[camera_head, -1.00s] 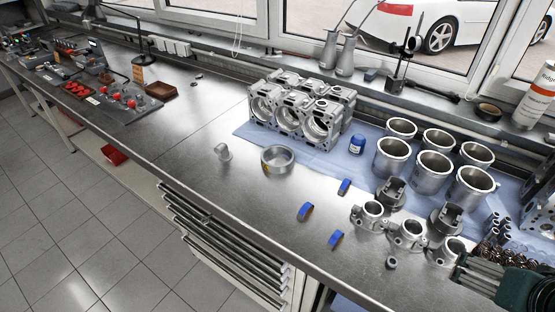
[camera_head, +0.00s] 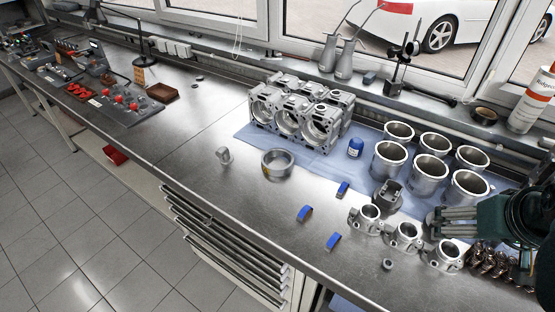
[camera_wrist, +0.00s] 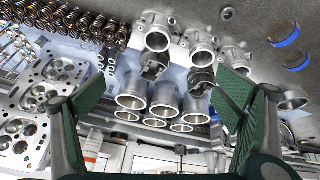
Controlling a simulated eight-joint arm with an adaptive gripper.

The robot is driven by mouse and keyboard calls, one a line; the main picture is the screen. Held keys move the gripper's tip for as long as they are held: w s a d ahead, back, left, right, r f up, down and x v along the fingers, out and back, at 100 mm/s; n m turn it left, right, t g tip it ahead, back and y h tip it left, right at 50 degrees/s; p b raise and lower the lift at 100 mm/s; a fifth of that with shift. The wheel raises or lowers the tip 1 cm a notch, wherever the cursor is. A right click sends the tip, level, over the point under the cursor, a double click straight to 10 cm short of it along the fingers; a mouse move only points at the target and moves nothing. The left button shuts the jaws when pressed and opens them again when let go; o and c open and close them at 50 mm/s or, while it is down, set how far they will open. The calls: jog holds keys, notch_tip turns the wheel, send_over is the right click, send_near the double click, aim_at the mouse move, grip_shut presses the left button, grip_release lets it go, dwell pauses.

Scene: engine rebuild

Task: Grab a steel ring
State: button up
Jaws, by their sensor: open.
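A wide, shallow steel ring (camera_head: 277,163) lies on the metal bench, in front of the engine block. It also shows at the right edge of the wrist view (camera_wrist: 291,101), partly behind my right finger. Several small dark rings or pins (camera_wrist: 110,63) lie near the springs in the wrist view; I cannot tell exactly what they are. My gripper (camera_head: 442,222) is above the right side of the bench, far to the right of the wide ring. In the wrist view its two green fingers (camera_wrist: 161,82) are spread apart with nothing held between them.
Cylinder sleeves (camera_head: 430,168) stand on a blue cloth beside my gripper. Blue curved strips (camera_head: 304,214) and flanged castings (camera_head: 405,236) lie in front. Springs (camera_head: 490,262) lie below my gripper.

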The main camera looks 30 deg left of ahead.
jog(key=w+a+r+n+g+p, duration=0.2)
jog(key=w+a+n+p, duration=0.25)
jog(key=w+a, duration=0.65)
jog(key=w+a+r+n+g+p, duration=0.1)
jog(key=w+a+n+p, duration=0.35)
jog(key=a, duration=1.25)
jog(key=s+a+f+n+g+h+p, duration=0.1)
jog(key=a+f, duration=0.6)
jog(key=a, duration=0.9)
jog(key=s+a+f+n+g+h+p, duration=0.1)
jog(key=s+a+f+n+p, duration=0.2)
jog(key=a, duration=1.3)
notch_tip(320, 180, down, 4)
jog(key=n+p, duration=0.3)
jog(key=n, duration=0.2)
jog(key=shift+a+n, duration=0.3)
jog(key=shift+a, duration=0.1)
jog(key=shift+f, duration=0.25)
jog(key=shift+d+f, duration=0.15)
jog(key=shift+f, duration=1)
jog(key=shift+f, duration=0.1)
